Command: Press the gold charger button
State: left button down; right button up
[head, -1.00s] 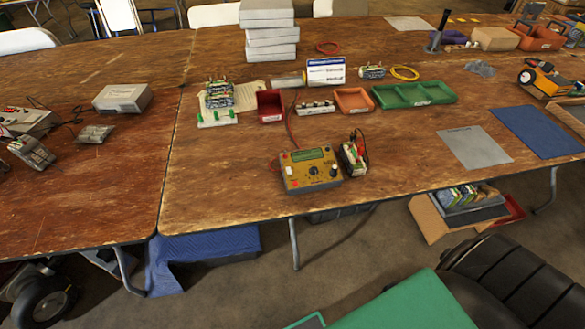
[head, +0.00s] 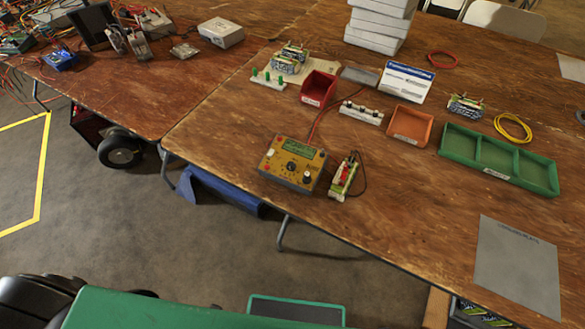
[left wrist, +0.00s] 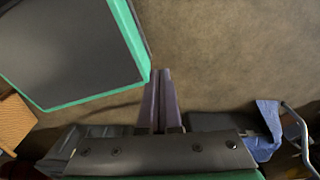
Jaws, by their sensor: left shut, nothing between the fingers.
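The gold charger (head: 292,163) sits near the front edge of the wooden table in the head view. Its top face has a greenish display, a dark central knob and several small controls; the button is too small to single out. A small battery pack (head: 344,176) with red and black leads stands just right of it. My left gripper (left wrist: 161,74) shows only in the left wrist view, with its fingers together and empty above the bare floor, away from the charger. My right gripper is in neither view.
A red bin (head: 318,89), an orange bin (head: 409,126), a green divided tray (head: 498,160) and a terminal strip (head: 361,114) stand behind and right of the charger. Blue cloth (head: 222,191) lies below the table edge. The tabletop left of the charger is clear.

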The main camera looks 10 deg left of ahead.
pick_arm(q)
jog(key=w+r+t+h+p, duration=0.25)
jog(key=w+r+p, duration=0.75)
jog(key=w+r, duration=1.1)
jog(key=w+d+r+m+h+p, duration=0.1)
jog(key=w+d+r+h+p, duration=0.1)
jog(key=r, duration=0.7)
jog(key=w+d+r+m+h+p, duration=0.1)
jog(key=w+d+r, duration=0.4)
jog(key=r, duration=0.5)
jog(key=w+d+r+m+t+h+p, duration=0.1)
jog(key=w+d+r+h+p, duration=0.3)
jog(key=w+r, duration=0.3)
notch_tip(320, 180, up, 4)
jog(key=shift+f+p, duration=0.25)
jog(key=shift+p, duration=0.2)
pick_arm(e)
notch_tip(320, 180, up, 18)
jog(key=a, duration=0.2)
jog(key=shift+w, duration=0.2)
pick_arm(q)
jog(key=shift+s+d, duration=0.15)
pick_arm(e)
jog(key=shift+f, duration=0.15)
